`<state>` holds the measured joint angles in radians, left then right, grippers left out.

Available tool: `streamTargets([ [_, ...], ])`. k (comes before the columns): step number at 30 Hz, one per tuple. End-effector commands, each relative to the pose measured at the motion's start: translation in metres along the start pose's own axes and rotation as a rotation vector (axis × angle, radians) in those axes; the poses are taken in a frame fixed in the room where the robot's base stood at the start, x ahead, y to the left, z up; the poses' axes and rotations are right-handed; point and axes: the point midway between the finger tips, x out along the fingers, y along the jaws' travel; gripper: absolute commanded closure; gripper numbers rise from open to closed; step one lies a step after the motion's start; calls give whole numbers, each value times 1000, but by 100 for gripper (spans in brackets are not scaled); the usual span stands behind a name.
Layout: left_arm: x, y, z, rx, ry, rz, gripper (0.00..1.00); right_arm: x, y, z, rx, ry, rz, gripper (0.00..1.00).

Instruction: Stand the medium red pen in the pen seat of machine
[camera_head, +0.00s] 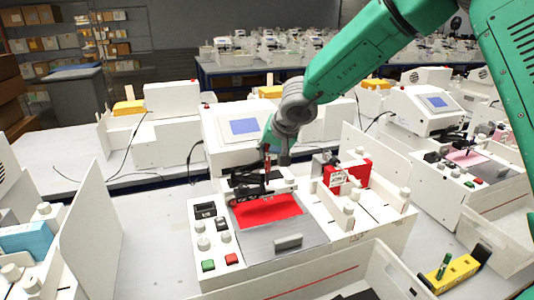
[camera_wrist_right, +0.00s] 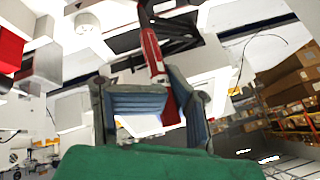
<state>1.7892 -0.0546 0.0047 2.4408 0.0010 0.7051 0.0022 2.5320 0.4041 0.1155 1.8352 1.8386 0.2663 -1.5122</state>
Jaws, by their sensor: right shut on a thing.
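The machine (camera_head: 300,255) is a white plotter with a sheet of red paper (camera_head: 268,208) on its grey bed. Its black carriage (camera_head: 245,182), where the pen seat would be, sits behind the paper; the seat itself is too small to make out. My right gripper (camera_head: 270,150) is above the carriage, pointing down. In the right wrist view its blue-grey pads are shut on the red pen (camera_wrist_right: 152,50), whose far end reaches toward black machine parts (camera_wrist_right: 172,35). I cannot tell whether the pen touches the seat. My left gripper is not in view.
A red block (camera_head: 358,172) is on the machine's right side. The screen housing (camera_head: 240,128) rises behind the carriage. Similar machines stand on both sides.

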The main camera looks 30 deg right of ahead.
Motion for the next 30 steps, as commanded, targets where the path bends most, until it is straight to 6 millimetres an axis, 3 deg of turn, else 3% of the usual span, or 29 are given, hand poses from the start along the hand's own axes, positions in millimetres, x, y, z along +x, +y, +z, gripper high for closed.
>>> streamTargets([
  [30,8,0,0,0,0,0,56,12,5,7,0,0,-2,100],
])
